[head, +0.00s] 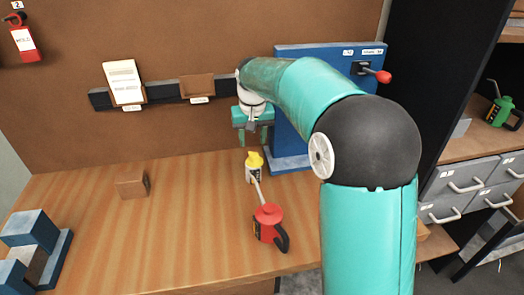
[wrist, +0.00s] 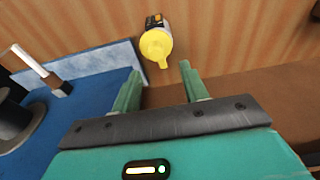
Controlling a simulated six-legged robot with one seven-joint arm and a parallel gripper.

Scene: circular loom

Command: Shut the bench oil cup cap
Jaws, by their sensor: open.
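My gripper (head: 253,140) is near the blue machine, above and behind that bottle in the head view. Its two green fingers are apart with nothing between them in the wrist view (wrist: 160,72).
A red oil can (head: 268,226) with a long spout stands in front of the yellow-topped bottle. The blue machine (head: 287,140) with a red-knobbed lever (head: 382,76) stands behind my arm. A brown block (head: 132,183) and blue blocks (head: 30,228) are at left.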

